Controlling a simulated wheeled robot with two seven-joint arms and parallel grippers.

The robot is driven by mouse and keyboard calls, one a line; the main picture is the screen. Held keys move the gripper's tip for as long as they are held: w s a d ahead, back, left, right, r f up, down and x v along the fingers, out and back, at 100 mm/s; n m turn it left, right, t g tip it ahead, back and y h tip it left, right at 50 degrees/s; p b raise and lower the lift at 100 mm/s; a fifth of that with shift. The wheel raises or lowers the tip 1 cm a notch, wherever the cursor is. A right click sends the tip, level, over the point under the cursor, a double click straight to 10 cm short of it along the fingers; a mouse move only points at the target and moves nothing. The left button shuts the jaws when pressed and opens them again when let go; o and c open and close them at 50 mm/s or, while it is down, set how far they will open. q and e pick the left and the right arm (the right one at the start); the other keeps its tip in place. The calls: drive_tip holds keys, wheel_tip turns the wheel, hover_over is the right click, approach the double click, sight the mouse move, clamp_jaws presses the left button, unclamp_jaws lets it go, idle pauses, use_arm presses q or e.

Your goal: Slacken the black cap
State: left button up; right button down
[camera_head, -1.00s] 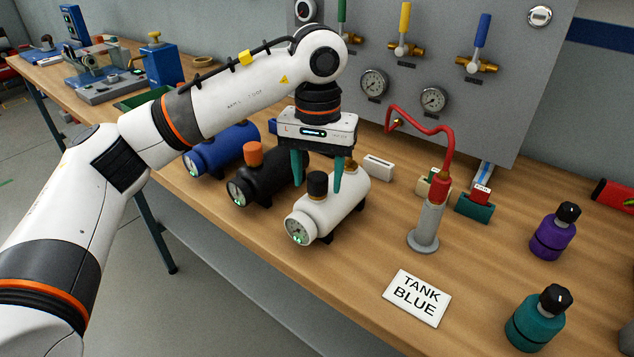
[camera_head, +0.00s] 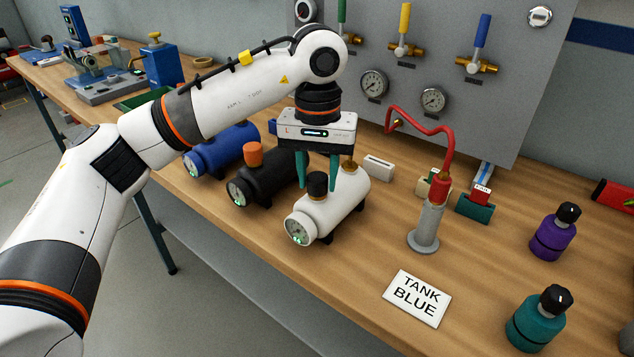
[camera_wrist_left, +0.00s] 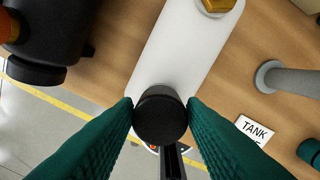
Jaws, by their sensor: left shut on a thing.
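The white tank (camera_head: 334,210) lies on the wooden bench with a black cap (camera_head: 317,184) upright on top near its dial end. My left gripper (camera_head: 320,186) points down over the tank, its green fingers shut on the black cap. In the left wrist view the black cap (camera_wrist_left: 160,116) sits between the two fingertips (camera_wrist_left: 160,110), one on each side. A brass fitting (camera_head: 349,164) stands at the tank's far end. My right gripper is not in view.
A black tank (camera_head: 265,183) with an orange cap and a blue tank (camera_head: 222,149) lie to the left. A grey post (camera_head: 428,224) with a red hose stands to the right. The "TANK BLUE" card (camera_head: 417,297) lies in front, with purple (camera_head: 552,238) and teal (camera_head: 533,325) bottles farther right.

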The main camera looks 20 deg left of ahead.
use_arm(q)
drive_tip(key=shift+n, duration=0.7)
drive_tip(key=shift+n, duration=0.7)
drive_tip(key=o, duration=0.5)
